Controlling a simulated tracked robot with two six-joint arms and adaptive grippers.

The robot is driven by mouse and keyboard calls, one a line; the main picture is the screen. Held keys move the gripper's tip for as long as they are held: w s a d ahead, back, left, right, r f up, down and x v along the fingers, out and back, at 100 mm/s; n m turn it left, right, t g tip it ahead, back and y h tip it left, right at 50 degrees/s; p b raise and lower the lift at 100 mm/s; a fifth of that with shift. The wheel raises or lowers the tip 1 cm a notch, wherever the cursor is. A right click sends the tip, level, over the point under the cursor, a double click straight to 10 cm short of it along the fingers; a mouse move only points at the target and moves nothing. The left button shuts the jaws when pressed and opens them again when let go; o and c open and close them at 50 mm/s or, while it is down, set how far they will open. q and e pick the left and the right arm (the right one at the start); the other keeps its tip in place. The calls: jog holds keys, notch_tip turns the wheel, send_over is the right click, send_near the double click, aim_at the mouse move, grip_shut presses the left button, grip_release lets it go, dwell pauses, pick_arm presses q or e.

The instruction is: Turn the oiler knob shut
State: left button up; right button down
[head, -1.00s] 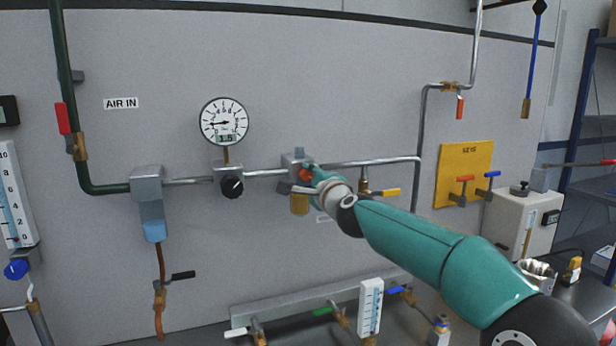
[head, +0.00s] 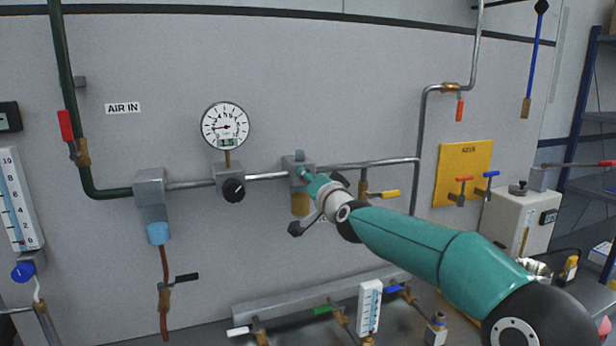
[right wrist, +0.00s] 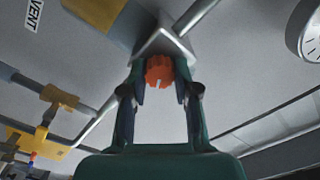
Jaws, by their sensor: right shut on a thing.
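The oiler is a grey block (head: 293,160) with an amber bowl (head: 300,204) below it, set in the steel pipe on the wall panel. Its orange knob (right wrist: 160,71) shows between my fingers in the right wrist view, with a pale notch on its near face. In the head view my gripper hides the knob. My right gripper (head: 306,175) reaches in from the right and is shut on the knob; its fingers stand on either side of it in the wrist view (right wrist: 161,78). My left gripper is in neither view.
A black regulator knob (head: 234,189) and a round gauge (head: 225,126) are left of the oiler. A yellow-handled valve (head: 383,194) hangs close to its right, near my wrist. Coloured valves line the bottom rail (head: 300,303).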

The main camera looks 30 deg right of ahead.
jog(key=shift+w+a+f+n+p, duration=0.15)
jog(key=shift+n+p, duration=0.55)
jog(key=shift+n, duration=1.35)
jog(key=shift+s+f+n+p, duration=0.15)
jog(key=shift+n+p, duration=0.6)
jog(key=shift+n, duration=1.35)
jog(key=shift+w+a+f+n+p, duration=0.15)
jog(key=shift+n+p, duration=0.55)
jog(key=shift+n, duration=1.35)
jog(key=shift+d, duration=0.1)
jog(key=c, duration=0.9)
grip_release()
jog(key=shift+o, duration=0.2)
jog(key=shift+r, duration=0.15)
jog(key=shift+s+r, duration=0.15)
jog(key=shift+s, duration=0.1)
jog(key=v, duration=1.1)
jog(key=shift+s, duration=0.3)
